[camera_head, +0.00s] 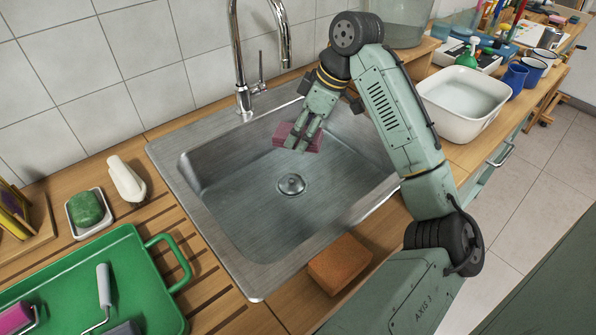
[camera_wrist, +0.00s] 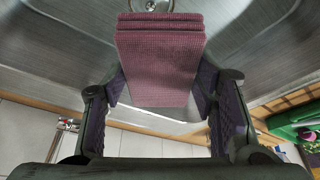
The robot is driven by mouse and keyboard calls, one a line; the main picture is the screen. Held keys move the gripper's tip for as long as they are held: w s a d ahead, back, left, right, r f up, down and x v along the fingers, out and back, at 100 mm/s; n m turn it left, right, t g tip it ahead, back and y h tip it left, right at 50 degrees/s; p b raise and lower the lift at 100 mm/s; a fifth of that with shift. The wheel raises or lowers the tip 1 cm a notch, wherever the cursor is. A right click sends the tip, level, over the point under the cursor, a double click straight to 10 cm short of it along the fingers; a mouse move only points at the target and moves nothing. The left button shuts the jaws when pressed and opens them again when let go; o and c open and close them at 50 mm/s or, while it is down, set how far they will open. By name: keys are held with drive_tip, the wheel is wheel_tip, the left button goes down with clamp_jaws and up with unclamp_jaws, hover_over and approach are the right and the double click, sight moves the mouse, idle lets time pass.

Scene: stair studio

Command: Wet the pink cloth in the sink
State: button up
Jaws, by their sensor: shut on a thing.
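The pink cloth (camera_head: 313,143) is folded into a small pad and held by my gripper (camera_head: 303,137) inside the sink (camera_head: 250,210). In the wrist view the cloth (camera_wrist: 160,60) sits between the two fingers of my gripper (camera_wrist: 160,97), which are shut on it. The cloth is over the back part of the basin, beyond the drain (camera_head: 291,184). I cannot tell whether it touches the basin. The chrome tap (camera_head: 238,50) stands behind the sink, with its curved spout's end to the left of and above my gripper. No running water shows.
An orange sponge (camera_head: 340,264) lies at the sink's front edge. A white basin (camera_head: 463,100) and blue mugs (camera_head: 515,76) stand at right.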

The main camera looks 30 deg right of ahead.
sight(302, 133)
drive_tip(key=shift+r, duration=0.1)
drive_tip(key=shift+r, duration=1.95)
